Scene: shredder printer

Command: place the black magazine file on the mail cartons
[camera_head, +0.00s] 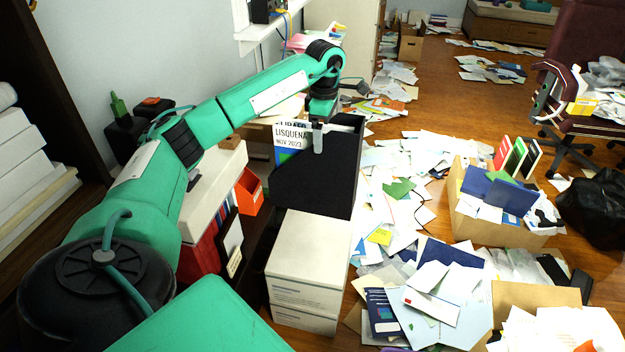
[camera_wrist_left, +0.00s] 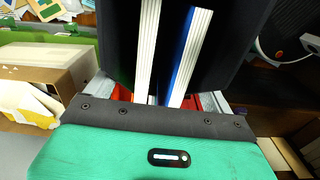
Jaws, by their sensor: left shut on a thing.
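The black magazine file (camera_head: 322,185) stands roughly upright just behind the mail cartons, with magazines showing in its open top. My left gripper (camera_head: 318,130) is shut on its upper edge. In the left wrist view the black file (camera_wrist_left: 232,40) fills the space beyond my left gripper (camera_wrist_left: 172,100), with a white and a blue-edged magazine in it. The mail cartons (camera_head: 308,245) are two white boxes stacked in front. The file's lower edge overlaps their back edge; I cannot tell whether they touch. My right gripper is not in view.
Loose papers (camera_head: 395,200) cover the floor right of the cartons. An open cardboard box (camera_head: 500,228) full of papers stands further right. Red folders and a white box (camera_head: 212,185) stand close to the left, below my left arm. The cartons' top is bare.

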